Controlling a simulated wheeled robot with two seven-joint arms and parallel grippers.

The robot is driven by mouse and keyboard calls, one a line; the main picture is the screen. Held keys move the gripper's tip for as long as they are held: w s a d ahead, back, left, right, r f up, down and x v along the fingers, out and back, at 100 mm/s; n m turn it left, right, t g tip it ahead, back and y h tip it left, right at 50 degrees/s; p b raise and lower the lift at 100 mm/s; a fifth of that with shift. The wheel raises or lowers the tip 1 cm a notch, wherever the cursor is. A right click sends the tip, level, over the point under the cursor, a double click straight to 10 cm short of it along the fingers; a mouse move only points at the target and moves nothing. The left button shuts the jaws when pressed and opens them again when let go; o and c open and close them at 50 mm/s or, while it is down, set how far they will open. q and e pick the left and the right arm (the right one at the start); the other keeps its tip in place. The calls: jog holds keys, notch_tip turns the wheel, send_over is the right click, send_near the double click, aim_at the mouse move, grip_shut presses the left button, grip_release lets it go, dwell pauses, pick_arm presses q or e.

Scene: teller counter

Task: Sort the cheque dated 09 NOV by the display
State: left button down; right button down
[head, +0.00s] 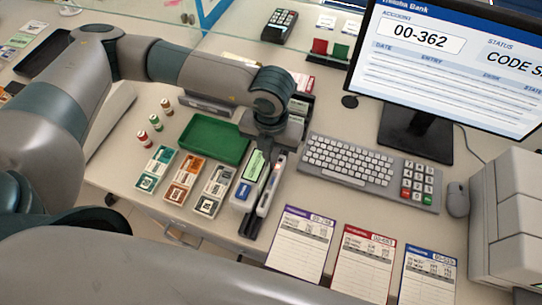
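The display (450,60) at the upper right shows "ACCOUNT 00-362", a STATUS box beginning "CODE S" and cut off by the frame edge, and a table with date, entry, code and state columns. I cannot pick out a cheque dated 09 NOV; the small print is unreadable. Three printed sheets, headed purple (301,245), red (362,267) and blue (427,280), lie at the front. My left gripper (250,227) points down beside a blue-and-green item (244,191); whether its fingers hold anything is unclear. My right gripper is out of view.
A green tray (216,121) lies left of my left gripper. Teal (156,168), orange (184,179) and grey (212,190) card holders stand in front of it. A keyboard (347,160), keypad (417,187), mouse (457,199) and grey machine (510,220) fill the right.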

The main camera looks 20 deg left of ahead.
pick_arm(q)
jog(key=shift+r, duration=0.15)
jog(key=shift+r+p, duration=0.4)
jog(key=shift+r, duration=0.3)
jog(key=shift+r+p, duration=0.55)
jog(key=shift+r, duration=0.65)
notch_tip(320, 180, up, 8)
jog(key=p, duration=0.3)
jog(key=shift+f, duration=0.25)
dwell(0.4)
